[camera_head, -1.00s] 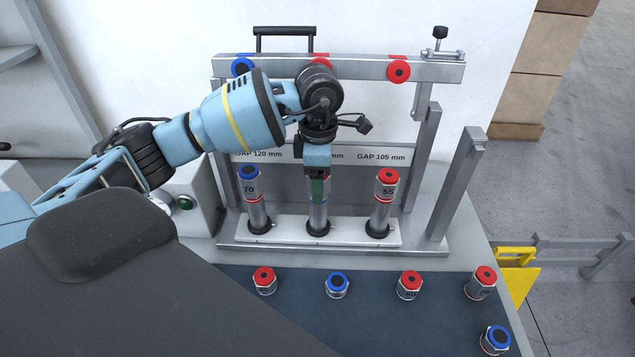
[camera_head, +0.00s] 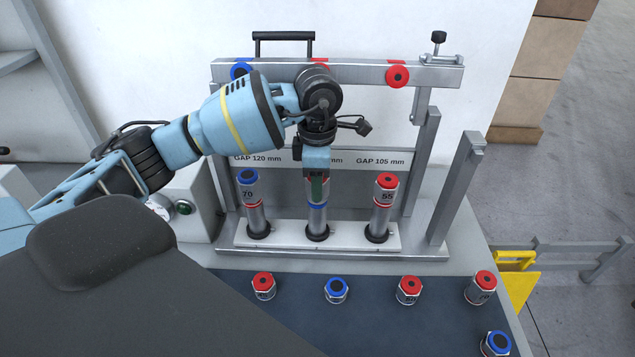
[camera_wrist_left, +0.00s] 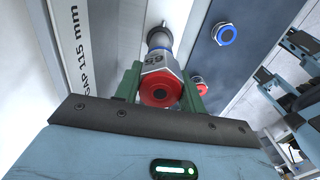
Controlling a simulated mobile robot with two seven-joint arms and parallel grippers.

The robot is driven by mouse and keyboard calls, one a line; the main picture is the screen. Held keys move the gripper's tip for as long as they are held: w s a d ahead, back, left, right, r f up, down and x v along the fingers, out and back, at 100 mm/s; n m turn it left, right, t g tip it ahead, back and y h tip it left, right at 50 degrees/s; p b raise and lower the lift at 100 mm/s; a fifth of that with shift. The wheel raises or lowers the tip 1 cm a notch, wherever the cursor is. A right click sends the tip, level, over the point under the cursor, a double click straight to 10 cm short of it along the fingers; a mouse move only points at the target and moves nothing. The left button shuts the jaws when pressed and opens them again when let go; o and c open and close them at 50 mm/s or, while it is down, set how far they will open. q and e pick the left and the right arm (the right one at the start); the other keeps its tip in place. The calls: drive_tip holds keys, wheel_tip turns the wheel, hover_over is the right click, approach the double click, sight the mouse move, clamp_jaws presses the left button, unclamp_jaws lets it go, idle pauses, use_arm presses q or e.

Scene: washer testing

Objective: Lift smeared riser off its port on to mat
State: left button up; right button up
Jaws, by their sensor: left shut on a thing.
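My left gripper (camera_head: 317,190) reaches down over the middle port of the rack, its green fingers on either side of the middle riser. In the left wrist view the fingers close around this red-topped metal riser (camera_wrist_left: 162,87), and a number is printed on its side. The riser is upright, in line with its post, and the gripper hides most of it in the head view. I cannot tell whether it has left its seat, and no smear is clear. The dark mat (camera_head: 380,318) lies in front of the rack. My right gripper is not in view.
A blue-topped riser marked 70 (camera_head: 248,185) stands left of the middle port, and a red-topped one marked 55 (camera_head: 384,190) stands right. Several short fittings stand on the mat, including a blue-topped one (camera_head: 337,290). The rack's top bar (camera_head: 440,74) crosses behind.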

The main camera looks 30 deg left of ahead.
use_arm(q)
drive_tip(key=shift+r, duration=0.5)
drive_tip(key=shift+s+d+r, duration=0.1)
drive_tip(key=shift+s+r, duration=0.05)
drive_tip(key=shift+r, duration=0.35)
drive_tip(key=shift+s+d+r, duration=0.1)
drive_tip(key=shift+r, duration=0.4)
drive_tip(key=s+d+r, duration=0.1)
drive_tip(key=s+d, duration=0.7)
drive_tip(key=s, duration=0.5)
drive_tip(key=shift+d+r, duration=0.25)
